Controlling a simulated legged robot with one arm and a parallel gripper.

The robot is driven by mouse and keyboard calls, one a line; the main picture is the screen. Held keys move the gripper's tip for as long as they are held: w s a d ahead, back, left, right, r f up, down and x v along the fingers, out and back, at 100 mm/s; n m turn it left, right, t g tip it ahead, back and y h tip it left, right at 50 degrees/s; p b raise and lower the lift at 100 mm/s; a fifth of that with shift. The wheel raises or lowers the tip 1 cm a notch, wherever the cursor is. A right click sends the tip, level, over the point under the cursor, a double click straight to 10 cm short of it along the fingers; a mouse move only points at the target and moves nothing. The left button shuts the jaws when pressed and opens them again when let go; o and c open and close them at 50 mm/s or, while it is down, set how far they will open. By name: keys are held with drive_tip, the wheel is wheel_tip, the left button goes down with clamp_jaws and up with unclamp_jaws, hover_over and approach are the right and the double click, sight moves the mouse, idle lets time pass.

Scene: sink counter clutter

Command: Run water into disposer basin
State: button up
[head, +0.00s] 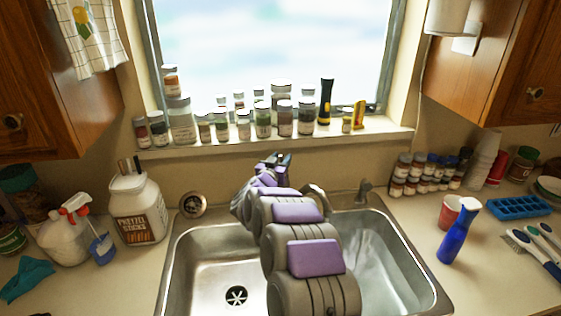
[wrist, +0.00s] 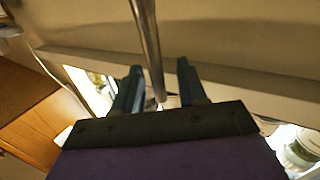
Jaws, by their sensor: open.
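The steel double sink (head: 178,262) is set in the counter. Its left basin has a dark drain (head: 236,296) and looks empty. The right basin (head: 375,265) shows pale streaks; I cannot tell whether they are water or reflections. The faucet's curved metal (head: 318,197) shows just right of my arm, and the rest is hidden behind it. My gripper (head: 278,160) is open at the back of the sink, below the window sill. In the wrist view, a slim metal rod (wrist: 148,45) runs between the fingers of my gripper (wrist: 160,80), apparently not clamped.
Jars line the window sill (head: 375,133) behind my gripper. A white jug (head: 137,208) and spray bottles (head: 65,240) stand left of the sink. A small sprayer (head: 364,192) stands behind the right basin.

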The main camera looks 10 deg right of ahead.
clamp_jaws()
idle(0.3)
idle(0.3)
